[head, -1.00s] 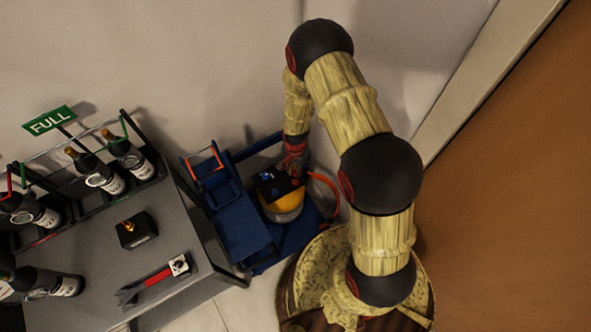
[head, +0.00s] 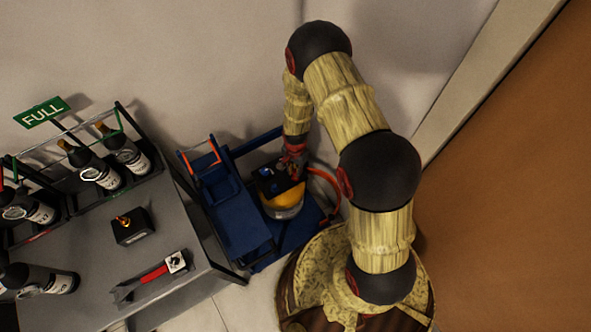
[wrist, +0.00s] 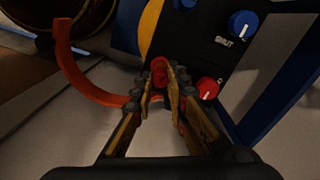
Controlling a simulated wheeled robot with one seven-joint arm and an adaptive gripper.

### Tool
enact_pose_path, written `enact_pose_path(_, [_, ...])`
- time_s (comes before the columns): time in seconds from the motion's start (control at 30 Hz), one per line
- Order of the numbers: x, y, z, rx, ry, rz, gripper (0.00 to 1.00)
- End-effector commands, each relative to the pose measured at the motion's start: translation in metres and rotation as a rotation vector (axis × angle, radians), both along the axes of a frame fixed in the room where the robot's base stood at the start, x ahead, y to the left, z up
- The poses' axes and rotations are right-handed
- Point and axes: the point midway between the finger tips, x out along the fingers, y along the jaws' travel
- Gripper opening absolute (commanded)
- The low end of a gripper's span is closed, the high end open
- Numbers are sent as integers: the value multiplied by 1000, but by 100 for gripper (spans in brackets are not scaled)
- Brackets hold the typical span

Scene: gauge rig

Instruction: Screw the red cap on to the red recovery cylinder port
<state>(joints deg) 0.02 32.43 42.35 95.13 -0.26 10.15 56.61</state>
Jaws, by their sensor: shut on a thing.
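My gripper (wrist: 159,88) is shut on a small red cap (wrist: 159,68), which shows between its fingertips in the wrist view. The cap is beside the black panel (wrist: 205,55) of the recovery cylinder unit; I cannot tell whether it touches the port, which the fingers hide. The panel bears a red knob (wrist: 208,88) and a blue knob (wrist: 243,23). In the head view the yellow and grey cylinder (head: 283,203) stands on a blue cart, and my gripper (head: 292,166) is down at its black top.
An orange-red hose (wrist: 75,70) curves close left of my fingers. The blue cart (head: 232,205) has a raised frame at left. A grey table (head: 190,225) holds a black box (head: 132,226), a red-handled tool (head: 155,274) and several dark bottles near a green FULL sign (head: 44,111).

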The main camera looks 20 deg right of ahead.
Motion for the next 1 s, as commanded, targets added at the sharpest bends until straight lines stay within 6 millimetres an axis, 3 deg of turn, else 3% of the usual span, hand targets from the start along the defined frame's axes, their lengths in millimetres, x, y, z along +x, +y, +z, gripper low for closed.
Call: enact_pose_path(1.0, [0,0,-12,0,0,0,3])
